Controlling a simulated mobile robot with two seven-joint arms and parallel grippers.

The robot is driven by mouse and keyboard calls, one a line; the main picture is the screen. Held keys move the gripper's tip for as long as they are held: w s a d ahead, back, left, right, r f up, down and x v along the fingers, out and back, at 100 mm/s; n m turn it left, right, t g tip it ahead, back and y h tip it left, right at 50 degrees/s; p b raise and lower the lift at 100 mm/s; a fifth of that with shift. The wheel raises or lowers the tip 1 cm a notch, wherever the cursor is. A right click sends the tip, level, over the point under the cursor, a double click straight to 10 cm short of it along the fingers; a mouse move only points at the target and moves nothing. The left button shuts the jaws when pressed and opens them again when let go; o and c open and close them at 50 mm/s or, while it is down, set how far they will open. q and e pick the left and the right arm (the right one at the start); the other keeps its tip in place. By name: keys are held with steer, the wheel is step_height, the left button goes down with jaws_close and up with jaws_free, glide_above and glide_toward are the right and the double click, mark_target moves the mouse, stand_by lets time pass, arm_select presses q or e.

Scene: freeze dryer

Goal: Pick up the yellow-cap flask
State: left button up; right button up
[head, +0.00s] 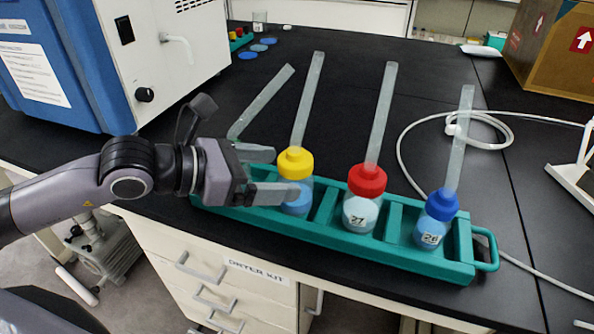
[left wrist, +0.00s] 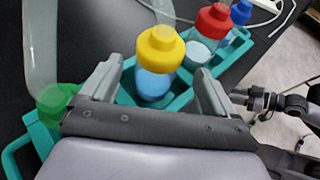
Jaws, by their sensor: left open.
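The yellow-cap flask (head: 295,162) stands in the left part of a green rack (head: 392,222), with blue liquid inside and a clear strip rising from its cap. My left gripper (head: 284,175) is open at the flask, with one finger in front of its body and the other near its far left side. In the left wrist view the yellow-cap flask (left wrist: 160,55) shows between the two spread fingers (left wrist: 158,82), not clamped. Part of my right arm, apparently its gripper (left wrist: 250,98), shows small at the right; its jaws are unclear.
A red-cap flask (head: 364,195) and a blue-cap flask (head: 436,218) stand to the right in the rack. A green-cap flask (left wrist: 57,102) is close beside my left finger. A white-and-blue machine (head: 165,50) stands behind left. A white cable (head: 402,150) lies right.

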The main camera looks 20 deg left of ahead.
mark_target(297, 168)
arm_select(q)
steer(key=x, duration=0.4)
steer(key=shift+w+r+p, duration=0.15)
steer(key=shift+r+p, duration=0.25)
steer(key=shift+w+d+f, duration=0.25)
steer(key=shift+w+d, duration=0.05)
steer(key=shift+d, duration=0.05)
steer(key=c, duration=1.5)
steer(key=shift+r, duration=0.1)
